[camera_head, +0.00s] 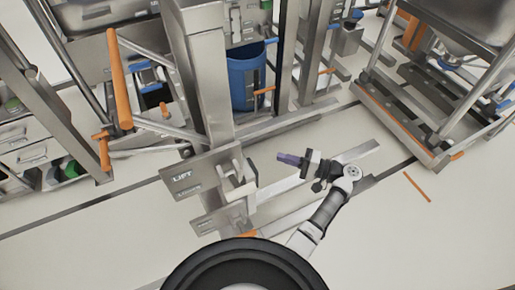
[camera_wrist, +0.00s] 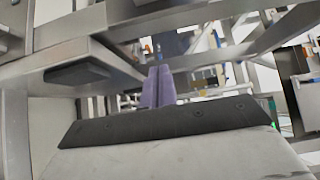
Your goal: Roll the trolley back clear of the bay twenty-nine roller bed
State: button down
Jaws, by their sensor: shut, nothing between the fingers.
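My gripper (camera_head: 283,157) is in the middle of the head view, its purple fingertips together and empty. It points left, at a steel upright with a plate marked "LIFT" (camera_head: 195,178), and looks apart from it. In the wrist view the shut purple fingers (camera_wrist: 157,88) point in among steel beams. A wheeled-looking steel frame (camera_head: 400,125) with orange edging stands at the right; I cannot tell whether it is the trolley. An orange upright handle (camera_head: 119,80) is at the upper left. No bay number is readable, so I cannot pick out the roller bed.
A blue bin (camera_head: 247,78) stands behind the steel upright. A drawer cabinet (camera_head: 30,143) is at the left edge. Low steel rails (camera_head: 325,175) lie on the floor near my arm. Pale floor (camera_head: 420,235) is open at the lower right, with an orange strip (camera_head: 416,187) on it.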

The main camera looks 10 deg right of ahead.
jog(key=w+a+p, duration=0.2)
jog(key=a+p, duration=0.3)
jog(key=a, duration=0.7)
jog(key=shift+w, duration=0.4)
jog(key=shift+a, duration=0.2)
